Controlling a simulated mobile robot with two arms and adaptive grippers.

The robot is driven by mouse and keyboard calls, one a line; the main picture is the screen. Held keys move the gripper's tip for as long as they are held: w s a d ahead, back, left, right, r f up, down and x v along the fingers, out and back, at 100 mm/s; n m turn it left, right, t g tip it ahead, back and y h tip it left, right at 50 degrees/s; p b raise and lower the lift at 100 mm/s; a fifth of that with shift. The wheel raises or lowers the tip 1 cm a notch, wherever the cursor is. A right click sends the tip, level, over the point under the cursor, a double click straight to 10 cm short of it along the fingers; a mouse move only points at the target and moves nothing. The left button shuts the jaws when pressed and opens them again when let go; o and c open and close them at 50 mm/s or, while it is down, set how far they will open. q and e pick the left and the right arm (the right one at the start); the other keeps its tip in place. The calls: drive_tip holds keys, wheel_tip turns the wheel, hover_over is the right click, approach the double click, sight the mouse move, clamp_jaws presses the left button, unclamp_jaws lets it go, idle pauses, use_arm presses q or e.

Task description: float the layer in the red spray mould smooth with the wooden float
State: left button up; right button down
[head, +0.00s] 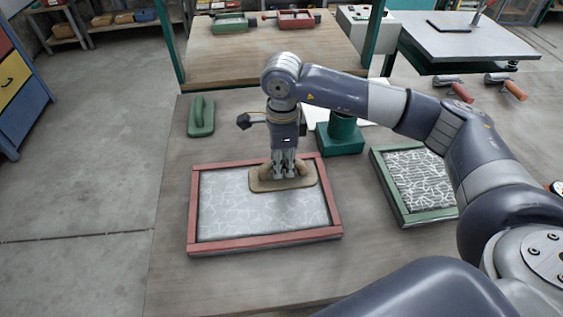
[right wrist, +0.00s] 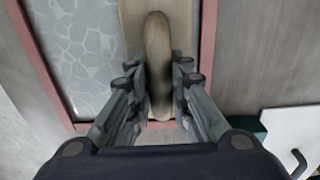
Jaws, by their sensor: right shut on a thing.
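The red spray mould (head: 268,241) lies on the workbench in the head view, filled with a pale grey layer (head: 240,214) marked with a white web of lines. The mould's red rim (right wrist: 48,78) also shows in the right wrist view. My right gripper (head: 285,172) is shut on the handle of the wooden float (head: 298,183), at the far right part of the layer. In the right wrist view the float's handle (right wrist: 157,60) runs between the fingers. The float looks level and low over the layer; I cannot tell if it touches. My left gripper is not in view.
A green float (head: 201,117) stands at the back left of the bench. A green mould (head: 410,219) with a similar layer lies to the right, beside my arm. A green block-like stand (head: 341,140) is behind the red mould. The bench's front left is bare.

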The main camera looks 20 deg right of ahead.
drive_tip(key=shift+r+p, duration=1.5)
drive_tip(key=shift+r, duration=2)
drive_tip(key=shift+s+a+n, duration=0.15)
drive_tip(key=shift+s+n, duration=0.35)
drive_tip(key=shift+n, duration=0.5)
drive_tip(key=s+a+n, duration=0.1)
drive_tip(key=s+n, duration=1)
drive_tip(key=n, duration=0.8)
drive_tip(key=shift+s+r, duration=0.15)
drive_tip(key=shift+r, duration=0.05)
